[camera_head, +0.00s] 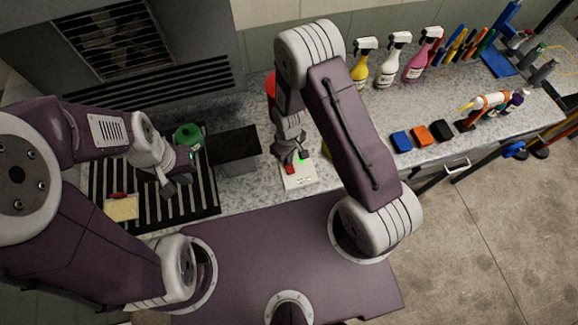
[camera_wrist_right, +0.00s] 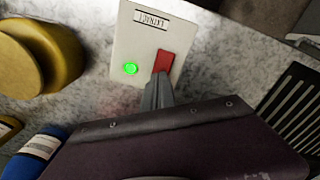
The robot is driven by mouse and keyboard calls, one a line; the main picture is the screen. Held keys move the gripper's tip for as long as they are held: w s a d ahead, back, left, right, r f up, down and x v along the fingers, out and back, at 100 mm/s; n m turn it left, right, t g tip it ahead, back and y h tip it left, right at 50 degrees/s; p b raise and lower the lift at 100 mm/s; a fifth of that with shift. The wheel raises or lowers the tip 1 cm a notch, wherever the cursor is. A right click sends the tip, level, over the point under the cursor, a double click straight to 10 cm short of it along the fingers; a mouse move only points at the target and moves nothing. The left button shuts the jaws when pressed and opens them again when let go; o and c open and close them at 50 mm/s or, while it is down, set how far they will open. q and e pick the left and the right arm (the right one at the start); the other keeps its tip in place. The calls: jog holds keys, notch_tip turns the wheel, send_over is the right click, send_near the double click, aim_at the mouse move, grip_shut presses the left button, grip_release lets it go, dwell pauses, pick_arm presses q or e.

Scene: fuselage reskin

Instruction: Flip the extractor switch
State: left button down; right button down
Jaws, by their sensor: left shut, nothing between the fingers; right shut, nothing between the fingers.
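The extractor switch is a white plate (camera_head: 299,177) on the speckled counter, with a red rocker (camera_head: 290,170) and a lit green light (camera_head: 301,158). In the right wrist view the plate (camera_wrist_right: 140,45) has a label reading EXTRACT, the red rocker (camera_wrist_right: 164,62) and the green light (camera_wrist_right: 130,69). My right gripper (camera_head: 289,158) is shut and empty, pointing down at the switch. In the right wrist view its fingertips (camera_wrist_right: 158,82) are at the rocker's lower edge; I cannot tell whether they touch. My left gripper (camera_head: 173,187) is shut and empty above the slatted grille at left.
A black slatted grille (camera_head: 190,211) holds a green round item (camera_head: 188,136) and a cream block (camera_head: 121,208). A dark box (camera_head: 236,150) stands left of the switch. Spray bottles (camera_head: 389,62) and coloured blocks (camera_head: 421,134) are further right. A yellow round object (camera_wrist_right: 45,55) lies beside the plate.

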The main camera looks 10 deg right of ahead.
jog(key=shift+f+b, duration=0.45)
jog(key=shift+f, duration=0.15)
notch_tip(320, 180, up, 7)
jog(key=p, duration=0.6)
jog(key=shift+r, duration=0.15)
jog(key=shift+f, duration=0.2)
